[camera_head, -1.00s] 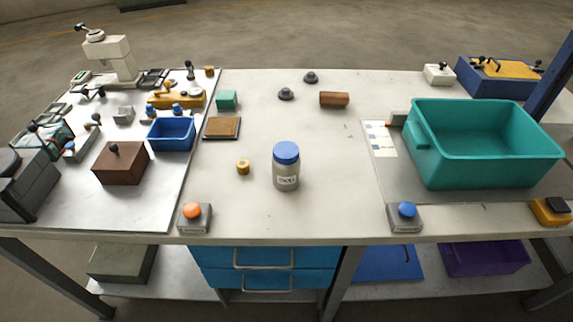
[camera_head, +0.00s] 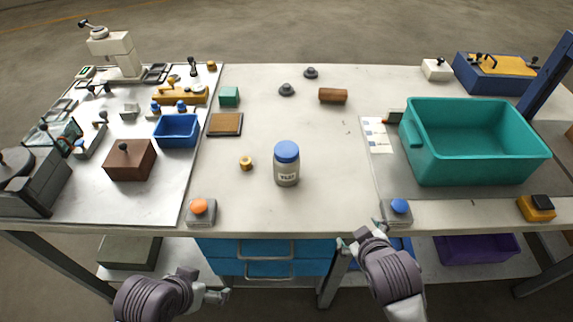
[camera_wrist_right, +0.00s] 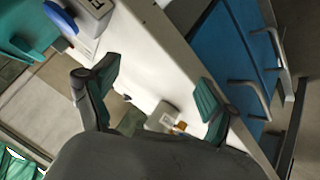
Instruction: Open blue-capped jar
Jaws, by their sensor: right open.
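The jar (camera_head: 286,165) is grey with a blue cap (camera_head: 287,151) and a pale label. It stands upright, cap on, near the front middle of the table. My right gripper (camera_head: 347,243) is at the table's front edge, right of the jar and apart from it. In the right wrist view the gripper (camera_wrist_right: 158,92) is open, with two green-padded fingers and nothing between them. My left gripper (camera_head: 222,296) is low in front of the drawers, below the tabletop; its finger opening is too small to tell. I cannot make out the jar in the right wrist view.
An orange button box (camera_head: 200,211) and a blue button box (camera_head: 397,210) sit along the front edge. A small brass piece (camera_head: 246,163) lies left of the jar. A teal bin (camera_head: 470,142) stands at right.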

